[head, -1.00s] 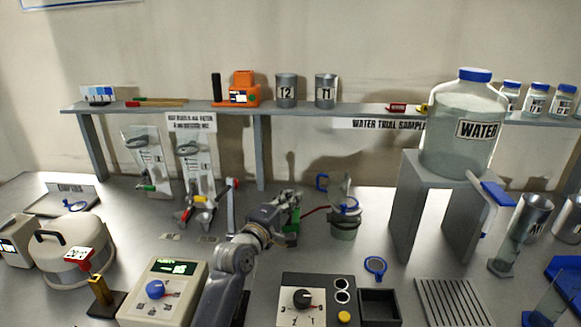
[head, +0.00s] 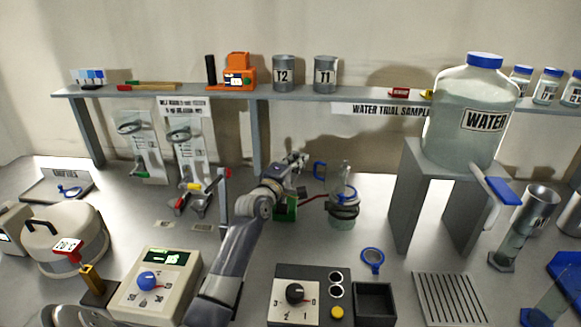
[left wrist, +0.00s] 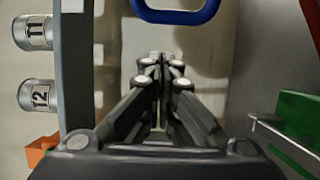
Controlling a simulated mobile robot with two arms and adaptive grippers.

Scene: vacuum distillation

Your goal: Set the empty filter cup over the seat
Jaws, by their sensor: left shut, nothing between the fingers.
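A clear glass vessel with blue rings (head: 343,208) stands on the bench right of centre. The seat cannot be made out clearly. My left gripper (head: 298,160) is shut and empty, left of the blue handle and apart from it. In the left wrist view, the shut fingers (left wrist: 161,60) point toward the wall, with the blue handle (left wrist: 176,14) beyond them at the top edge. My right gripper is not in view.
A green block (head: 286,208) with a red hose sits beneath my left wrist. A control box (head: 296,298) and a blue ring-shaped piece (head: 372,258) lie in front. The water jug (head: 465,140) stands on a grey stand (head: 403,210) at right. A shelf (head: 230,92) runs behind.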

